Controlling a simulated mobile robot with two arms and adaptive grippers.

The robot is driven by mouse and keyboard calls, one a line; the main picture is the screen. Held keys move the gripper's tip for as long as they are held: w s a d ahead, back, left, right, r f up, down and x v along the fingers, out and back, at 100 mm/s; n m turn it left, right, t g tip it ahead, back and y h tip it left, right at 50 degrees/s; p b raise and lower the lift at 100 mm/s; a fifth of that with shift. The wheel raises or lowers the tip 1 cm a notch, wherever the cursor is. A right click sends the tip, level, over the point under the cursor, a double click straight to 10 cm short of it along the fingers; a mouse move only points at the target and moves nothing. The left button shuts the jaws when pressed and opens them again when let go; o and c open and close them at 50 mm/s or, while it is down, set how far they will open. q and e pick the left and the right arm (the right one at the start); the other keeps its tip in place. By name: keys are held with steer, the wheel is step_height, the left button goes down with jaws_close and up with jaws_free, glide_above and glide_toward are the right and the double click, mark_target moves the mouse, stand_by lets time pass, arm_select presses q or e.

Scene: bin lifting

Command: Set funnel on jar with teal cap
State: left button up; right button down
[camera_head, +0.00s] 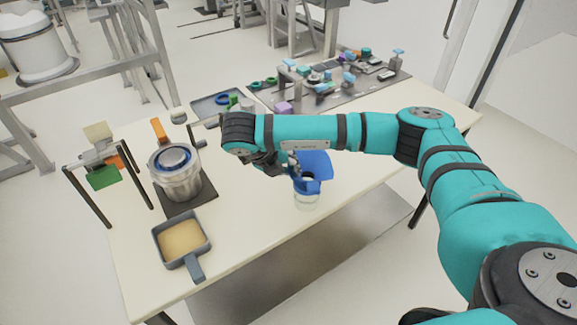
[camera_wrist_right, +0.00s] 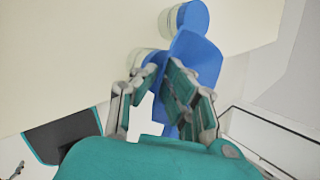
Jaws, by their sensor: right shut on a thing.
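The blue funnel (camera_head: 316,162) is held at my right gripper (camera_head: 270,165), above the middle of the table. In the right wrist view the blue funnel (camera_wrist_right: 200,55) lies between the fingers of my right gripper (camera_wrist_right: 165,90), which is shut on it. A clear jar (camera_head: 306,202) stands upright under the lower part of the funnel in the head view. I cannot tell whether they touch. Two pale round shapes, perhaps jars, show behind the funnel in the right wrist view. No teal cap can be made out on the jar. My left gripper is not in view.
A metal pot (camera_head: 180,182) with a blue ring stands on a dark plate at the left. A square pan (camera_head: 161,247) with yellowish contents lies in front of it. A dark mat (camera_head: 328,99) with several small items is at the back. Table in front of the jar is clear.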

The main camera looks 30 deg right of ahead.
stand_by(0.6)
steer(key=shift+d+r, duration=0.1)
steer(key=shift+r, duration=0.2)
stand_by(0.4)
steer(key=shift+b, duration=0.5)
steer(key=shift+f+b, duration=0.8)
steer(key=shift+b, duration=0.1)
steer(key=shift+d+r+b, duration=0.1)
steer(key=shift+r+b, duration=0.1)
steer(key=shift+b, duration=0.35)
stand_by(1.3)
steer(key=shift+f+b, duration=0.45)
steer(key=shift+b, duration=0.5)
stand_by(0.8)
steer(key=c, duration=0.9)
jaws_free()
